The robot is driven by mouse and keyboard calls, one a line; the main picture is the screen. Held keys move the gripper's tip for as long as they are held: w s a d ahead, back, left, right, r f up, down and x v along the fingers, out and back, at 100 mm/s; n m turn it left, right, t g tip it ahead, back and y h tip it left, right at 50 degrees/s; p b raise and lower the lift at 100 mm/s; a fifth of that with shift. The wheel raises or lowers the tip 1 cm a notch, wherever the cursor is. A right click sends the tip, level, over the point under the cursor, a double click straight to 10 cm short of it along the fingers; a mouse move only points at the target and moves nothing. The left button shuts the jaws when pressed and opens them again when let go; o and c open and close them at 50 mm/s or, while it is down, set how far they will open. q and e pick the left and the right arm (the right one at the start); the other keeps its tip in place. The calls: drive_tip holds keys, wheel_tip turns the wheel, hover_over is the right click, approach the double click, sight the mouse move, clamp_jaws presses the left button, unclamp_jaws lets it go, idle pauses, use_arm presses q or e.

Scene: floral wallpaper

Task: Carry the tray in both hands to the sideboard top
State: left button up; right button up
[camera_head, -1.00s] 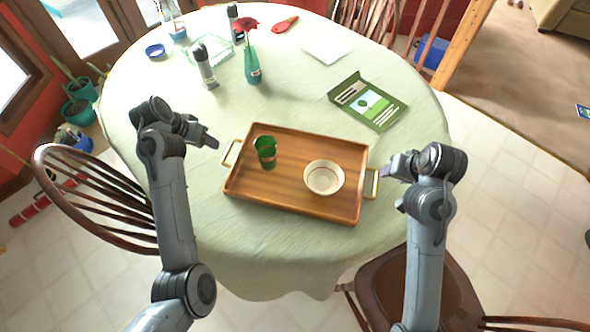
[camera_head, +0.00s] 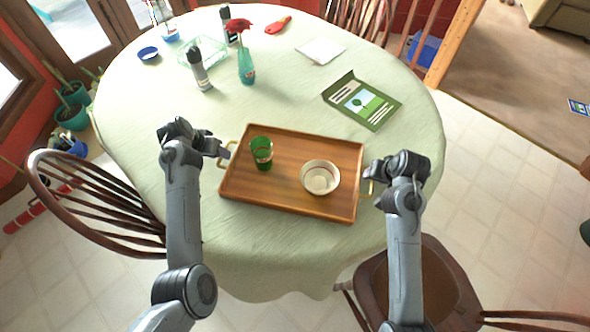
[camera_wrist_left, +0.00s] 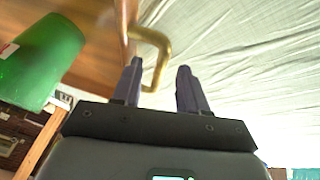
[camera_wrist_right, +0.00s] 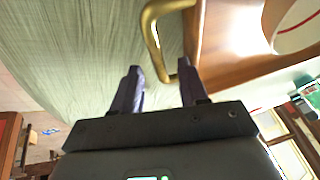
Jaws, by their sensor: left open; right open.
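The wooden tray (camera_head: 285,203) lies on the round table, with a green cup (camera_head: 261,155) and a white bowl (camera_head: 320,178) on it. It has a brass handle at each end. My left gripper (camera_head: 224,152) is open at the left handle (camera_head: 228,152); in the left wrist view the handle (camera_wrist_left: 158,50) reaches towards the gap between the fingers (camera_wrist_left: 158,85). My right gripper (camera_head: 370,173) is open beside the right handle; in the right wrist view that handle (camera_wrist_right: 152,35) reaches towards the gap between the fingers (camera_wrist_right: 160,85). I do not make out the sideboard.
The tablecloth (camera_head: 140,100) is bare around the tray. Chairs stand at the left (camera_head: 90,210) and front right (camera_head: 440,285).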

use_arm(q)
drive_tip(key=shift+w+d+f, duration=0.15)
drive_tip(key=shift+f, duration=0.4)
use_arm(e)
drive_tip(key=shift+w+a+f, duration=0.1)
drive_tip(key=shift+w+f, duration=0.15)
drive_tip(key=shift+f, duration=0.3)
use_arm(q)
clamp_jaws()
use_arm(e)
clamp_jaws()
drive_tip(key=shift+r, duration=0.1)
